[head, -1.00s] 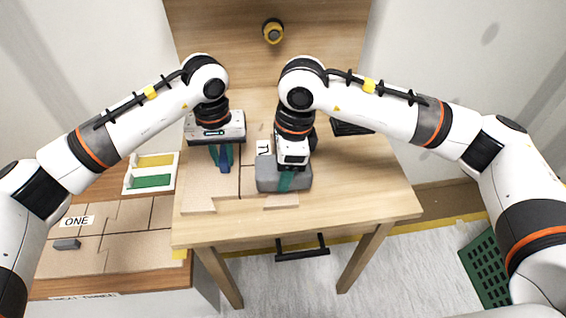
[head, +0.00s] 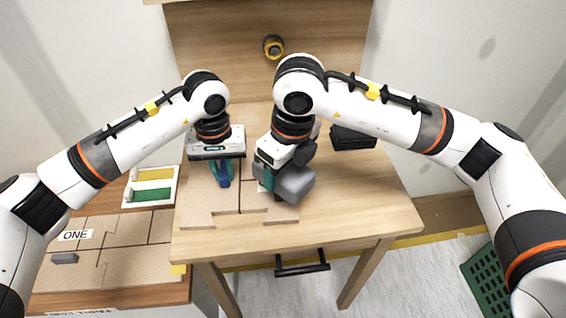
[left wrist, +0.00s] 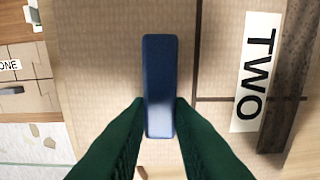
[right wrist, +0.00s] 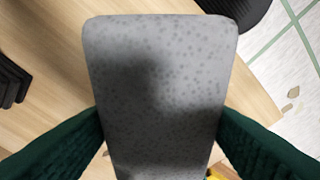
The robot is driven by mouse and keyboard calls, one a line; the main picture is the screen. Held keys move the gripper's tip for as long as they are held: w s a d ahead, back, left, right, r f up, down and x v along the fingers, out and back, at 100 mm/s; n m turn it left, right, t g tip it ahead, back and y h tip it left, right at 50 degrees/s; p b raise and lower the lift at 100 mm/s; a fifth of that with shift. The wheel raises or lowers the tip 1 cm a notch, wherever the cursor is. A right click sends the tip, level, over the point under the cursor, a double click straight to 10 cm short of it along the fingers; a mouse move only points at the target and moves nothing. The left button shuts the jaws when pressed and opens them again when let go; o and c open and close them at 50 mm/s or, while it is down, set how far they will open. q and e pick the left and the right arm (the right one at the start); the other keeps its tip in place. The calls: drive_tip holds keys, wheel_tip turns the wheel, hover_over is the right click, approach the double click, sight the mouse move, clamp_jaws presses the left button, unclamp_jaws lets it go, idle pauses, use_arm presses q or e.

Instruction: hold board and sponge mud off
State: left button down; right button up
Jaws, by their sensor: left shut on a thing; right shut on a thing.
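The tan board (head: 225,217) lies on the wooden table, with a white TWO label (left wrist: 255,75) and a blue handle (left wrist: 160,85). My left gripper (head: 222,172) is shut on the blue handle, which stands between its green fingers in the left wrist view. A dark brown mud streak (left wrist: 291,75) runs beside the label in that view. My right gripper (head: 268,181) is shut on the grey speckled sponge (head: 294,184), which also fills the middle of the right wrist view (right wrist: 160,70). The sponge is tilted over the board's right side. I cannot tell whether it touches the board.
A lower table at left holds a board labelled ONE (head: 75,236) and a white tray (head: 126,194) with yellow and green pads. A black object (head: 352,138) stands at the table's back right. A green crate (head: 485,280) is on the floor. The table's right side is clear.

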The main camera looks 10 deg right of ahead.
use_arm(q)
drive_tip(key=shift+s+f, duration=0.15)
drive_tip(key=shift+f, duration=0.05)
use_arm(e)
drive_tip(key=f, duration=0.4)
drive_tip(key=w+f, duration=0.1)
drive_tip(key=f, duration=0.1)
drive_tip(key=shift+f, duration=0.25)
drive_tip(key=shift+c, duration=0.5)
drive_tip(key=w, duration=1.4)
drive_tip(key=shift+w+d+f, duration=0.1)
drive_tip(key=shift+w+d, duration=0.05)
drive_tip(key=shift+d, duration=0.25)
use_arm(q)
drive_tip(key=shift+r, duration=0.1)
use_arm(e)
drive_tip(key=s, duration=1.5)
drive_tip(key=shift+a, duration=0.4)
drive_tip(key=r, duration=0.8)
drive_tip(key=shift+s+r, duration=0.2)
drive_tip(key=o, duration=0.5)
drive_tip(key=c, duration=0.4)
use_arm(q)
drive_tip(key=c, duration=1.2)
unclamp_jaws()
drive_tip(key=shift+w, duration=0.2)
use_arm(e)
drive_tip(key=shift+w+f, duration=0.1)
